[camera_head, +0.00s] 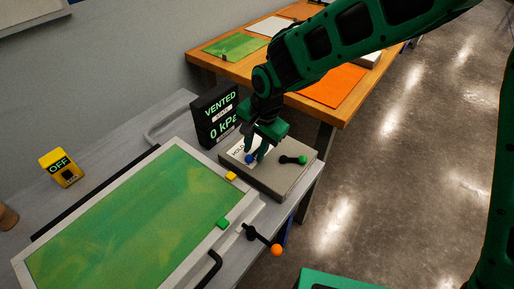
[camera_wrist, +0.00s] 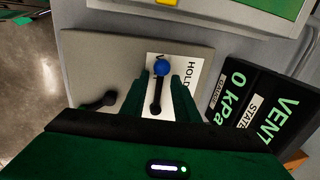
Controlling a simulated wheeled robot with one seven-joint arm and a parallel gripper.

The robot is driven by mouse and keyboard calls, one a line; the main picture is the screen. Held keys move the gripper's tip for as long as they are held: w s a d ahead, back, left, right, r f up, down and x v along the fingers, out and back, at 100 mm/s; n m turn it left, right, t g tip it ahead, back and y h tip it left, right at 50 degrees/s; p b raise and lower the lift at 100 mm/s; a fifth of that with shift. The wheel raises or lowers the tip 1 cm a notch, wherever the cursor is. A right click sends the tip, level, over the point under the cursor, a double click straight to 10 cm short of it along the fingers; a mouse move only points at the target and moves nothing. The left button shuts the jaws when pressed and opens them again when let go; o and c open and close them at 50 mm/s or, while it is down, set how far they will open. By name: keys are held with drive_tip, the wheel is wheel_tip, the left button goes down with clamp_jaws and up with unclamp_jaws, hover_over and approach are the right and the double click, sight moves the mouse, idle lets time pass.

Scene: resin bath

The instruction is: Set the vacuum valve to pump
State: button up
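The valve box (camera_head: 270,178) is a grey block on the bench. On it is a black lever with a blue ball knob (camera_head: 250,159), over a white label plate; the wrist view shows the blue knob too (camera_wrist: 162,68). The label (camera_wrist: 187,70) reads "HOLD", with other words covered. My gripper (camera_head: 257,153) is down at this lever. In the wrist view its green fingers (camera_wrist: 160,82) stand apart, one on each side of the lever, with gaps showing. A black display (camera_head: 217,117) behind the box reads "VENTED" and "0 kPa".
A second lever with a green knob (camera_head: 302,160) is on the same box, right of the blue one. A green-topped framed lid (camera_head: 130,225) lies left, with an orange-knobbed lever (camera_head: 276,249) at its corner. A yellow "OFF" box (camera_head: 61,168) stands behind. A wooden table (camera_head: 330,115) is beyond.

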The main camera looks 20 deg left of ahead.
drive_tip(key=shift+c, duration=0.7)
clamp_jaws()
